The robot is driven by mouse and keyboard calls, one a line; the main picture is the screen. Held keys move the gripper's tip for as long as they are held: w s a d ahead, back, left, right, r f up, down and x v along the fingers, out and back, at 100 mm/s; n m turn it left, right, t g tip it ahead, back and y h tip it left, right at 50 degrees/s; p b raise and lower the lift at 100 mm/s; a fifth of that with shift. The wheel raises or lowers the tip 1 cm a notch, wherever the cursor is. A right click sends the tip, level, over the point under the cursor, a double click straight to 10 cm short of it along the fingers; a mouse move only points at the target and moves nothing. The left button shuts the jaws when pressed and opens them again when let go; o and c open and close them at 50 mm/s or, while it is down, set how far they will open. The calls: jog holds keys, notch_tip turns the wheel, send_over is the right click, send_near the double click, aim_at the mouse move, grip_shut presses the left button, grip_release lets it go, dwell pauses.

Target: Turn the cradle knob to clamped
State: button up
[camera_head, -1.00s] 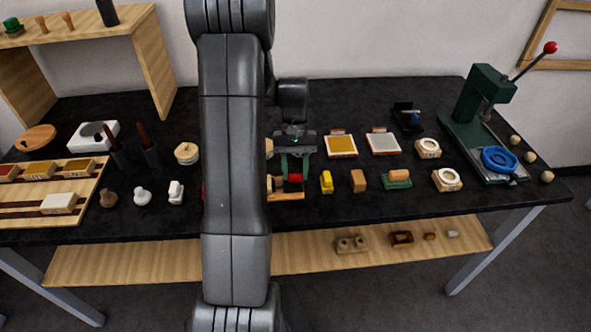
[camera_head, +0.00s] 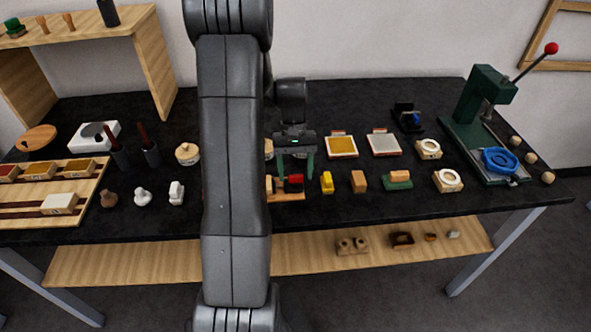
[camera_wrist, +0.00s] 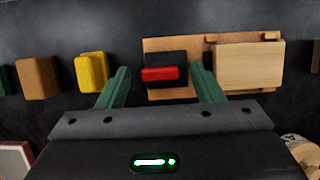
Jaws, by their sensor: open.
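The cradle is a wooden board (camera_wrist: 175,94) with a black block (camera_wrist: 165,57) and a pale wooden block (camera_wrist: 249,65) on it. A red bar-shaped knob (camera_wrist: 160,74) sits at the black block and lies crosswise in the wrist view. In the head view, the red knob (camera_head: 295,180) shows between my gripper's fingers. My gripper (camera_head: 297,179) is open and empty. In the wrist view, my gripper's green fingertips (camera_wrist: 160,70) lie to either side of the knob, with gaps between. I cannot tell their height above it. My arm hides part of the cradle in the head view.
A yellow block (camera_head: 327,182) and a brown block (camera_head: 358,181) stand close to the right of the cradle in the head view. A green-based block (camera_head: 397,180) is further right. A green press (camera_head: 486,105) stands at the right end.

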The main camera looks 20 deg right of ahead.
jog(key=v, duration=1.3)
jog(key=shift+w+r+b, duration=0.15)
jog(key=shift+r+b, duration=0.2)
jog(key=shift+b, duration=0.05)
jog(key=shift+d, duration=0.1)
jog(key=x, duration=1.4)
jog(key=shift+p, duration=0.4)
jog(key=shift+r, duration=0.1)
